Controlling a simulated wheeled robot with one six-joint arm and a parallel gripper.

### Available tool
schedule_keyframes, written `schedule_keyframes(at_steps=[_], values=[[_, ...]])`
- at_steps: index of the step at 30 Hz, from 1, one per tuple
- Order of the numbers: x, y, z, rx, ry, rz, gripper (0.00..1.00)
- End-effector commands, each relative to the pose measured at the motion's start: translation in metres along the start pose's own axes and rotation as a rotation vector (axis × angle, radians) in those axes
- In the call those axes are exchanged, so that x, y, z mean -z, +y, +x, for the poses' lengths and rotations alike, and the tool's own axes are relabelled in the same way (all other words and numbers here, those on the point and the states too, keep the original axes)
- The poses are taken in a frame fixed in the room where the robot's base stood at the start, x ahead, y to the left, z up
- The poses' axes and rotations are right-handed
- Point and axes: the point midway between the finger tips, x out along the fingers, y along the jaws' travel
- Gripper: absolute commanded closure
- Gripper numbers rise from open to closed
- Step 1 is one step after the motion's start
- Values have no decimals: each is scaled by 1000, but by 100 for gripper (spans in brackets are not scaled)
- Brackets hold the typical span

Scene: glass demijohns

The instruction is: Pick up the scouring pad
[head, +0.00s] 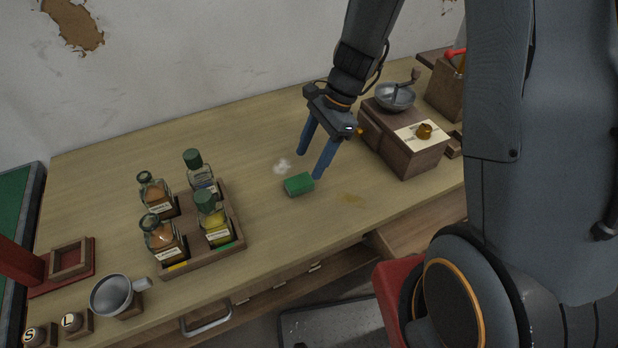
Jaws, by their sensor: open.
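The scouring pad (299,184) is a small green block lying flat on the wooden table, near the middle of the head view. My gripper (309,165) points down at the table with its two blue fingers spread apart. It is open and empty. Its fingertips are just behind and to the right of the pad in the picture. Whether a fingertip touches the pad or the table, I cannot tell.
A wooden grinder box (405,160) stands to the right. A metal cup (112,296) is at the front left.

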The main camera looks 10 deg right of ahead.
Motion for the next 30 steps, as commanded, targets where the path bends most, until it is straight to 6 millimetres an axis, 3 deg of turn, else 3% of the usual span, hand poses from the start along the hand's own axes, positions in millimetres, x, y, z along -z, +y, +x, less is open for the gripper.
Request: schedule_keyframes(at_steps=[18,29,30], values=[[0,-1,62,-2,1,0,41],[1,-2,69,1,2,-1,41],[1,-2,69,1,2,-1,47]])
